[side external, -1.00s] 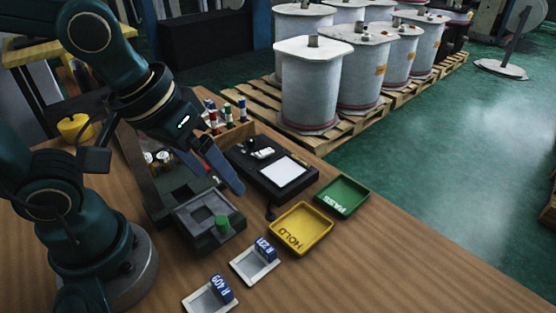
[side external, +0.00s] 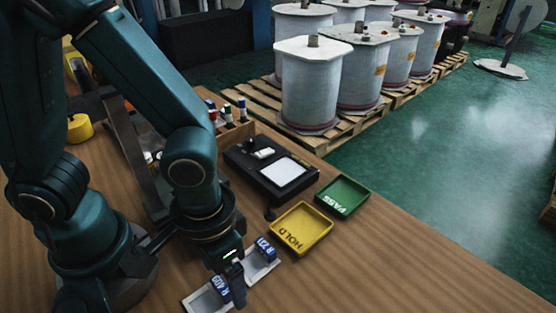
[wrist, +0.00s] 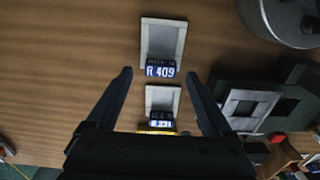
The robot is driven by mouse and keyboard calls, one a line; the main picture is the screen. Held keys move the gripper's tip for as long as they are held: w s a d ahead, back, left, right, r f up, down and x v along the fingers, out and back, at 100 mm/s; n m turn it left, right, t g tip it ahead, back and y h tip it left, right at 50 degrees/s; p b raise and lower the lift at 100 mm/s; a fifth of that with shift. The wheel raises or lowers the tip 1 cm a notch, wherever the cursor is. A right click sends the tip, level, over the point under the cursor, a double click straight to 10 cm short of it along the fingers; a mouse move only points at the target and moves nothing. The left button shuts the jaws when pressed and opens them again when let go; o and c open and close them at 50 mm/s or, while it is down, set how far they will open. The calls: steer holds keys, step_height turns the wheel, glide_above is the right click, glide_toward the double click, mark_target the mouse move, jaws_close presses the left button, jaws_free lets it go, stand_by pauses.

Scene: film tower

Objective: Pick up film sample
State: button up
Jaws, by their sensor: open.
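A pale grey sample plate with the blue label block R 409 (side external: 219,289) lies near the front of the table, and the plate (side external: 198,302) is partly hidden by my gripper. A second pale plate (side external: 258,270) carries a blue block R 231 (side external: 266,248). In the wrist view the R 409 plate (wrist: 163,38) is above and the R 231 plate (wrist: 161,98) below, in line. My gripper (wrist: 158,74) is open and empty, pointing down. Its fingers pass on either side of the two plates in that view. In the side view my gripper (side external: 236,280) hangs beside block R 409; contact cannot be told.
A yellow HOLD tray (side external: 302,245) and a green PASS tray (side external: 359,206) stand behind to the right. A black device with a lit white panel (side external: 283,172) stands near them, with small coloured bottles (side external: 227,114) behind. The table's right front is clear.

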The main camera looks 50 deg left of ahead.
steer(key=shift+f, duration=0.45)
jaws_close()
steer(key=shift+r, duration=0.1)
